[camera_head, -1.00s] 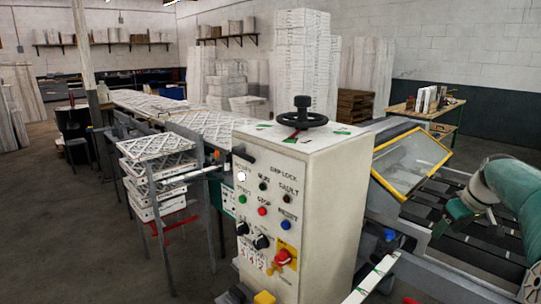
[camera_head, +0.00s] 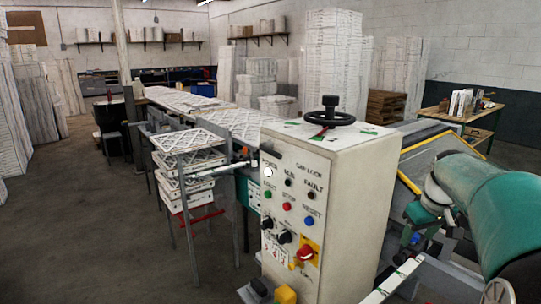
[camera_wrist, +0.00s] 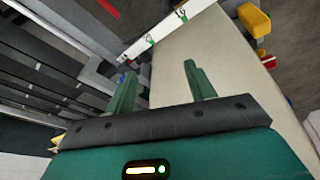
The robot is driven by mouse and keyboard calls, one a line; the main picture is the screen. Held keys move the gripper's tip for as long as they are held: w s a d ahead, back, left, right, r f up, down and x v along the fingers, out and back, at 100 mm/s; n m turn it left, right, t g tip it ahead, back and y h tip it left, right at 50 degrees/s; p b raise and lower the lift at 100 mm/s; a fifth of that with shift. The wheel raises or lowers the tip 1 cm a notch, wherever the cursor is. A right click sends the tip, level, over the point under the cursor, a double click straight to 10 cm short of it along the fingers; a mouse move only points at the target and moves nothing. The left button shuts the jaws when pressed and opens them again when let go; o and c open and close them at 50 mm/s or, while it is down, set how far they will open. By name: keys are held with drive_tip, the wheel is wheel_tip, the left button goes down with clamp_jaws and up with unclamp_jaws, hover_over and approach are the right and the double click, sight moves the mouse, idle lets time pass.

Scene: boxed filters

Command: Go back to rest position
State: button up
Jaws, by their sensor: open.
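My gripper shows in the wrist view (camera_wrist: 160,85), with its two green fingers apart and nothing between them. Beyond the fingers lie the side of the control cabinet and a white strip with green marks (camera_wrist: 165,30). In the head view my green arm (camera_head: 475,205) is at the right edge. The gripper's fingertips cannot be made out there. The control cabinet (camera_head: 345,185) stands front centre, with a black handwheel (camera_head: 329,114) on top and several buttons on its face. No object is held.
A stack of boxed filters (camera_head: 188,165) stands on a metal frame left of the cabinet. A conveyor (camera_head: 185,98) with filters runs to the back. A yellow-framed guard (camera_head: 428,153) is behind my arm. A wooden table (camera_head: 457,115) is at right. Floor at left is clear.

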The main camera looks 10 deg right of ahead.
drive_tip(key=s+a+h, duration=0.1)
drive_tip(key=s+a, duration=0.2)
drive_tip(key=a, duration=1.7)
drive_tip(key=s+a+f+t+y, duration=0.2)
drive_tip(key=s+a+f, duration=0.1)
drive_tip(key=s+a, duration=0.9)
drive_tip(key=shift+a+f, duration=0.35)
drive_tip(key=shift+a, duration=0.45)
drive_tip(key=c, duration=0.4)
drive_tip(key=shift+d, duration=0.2)
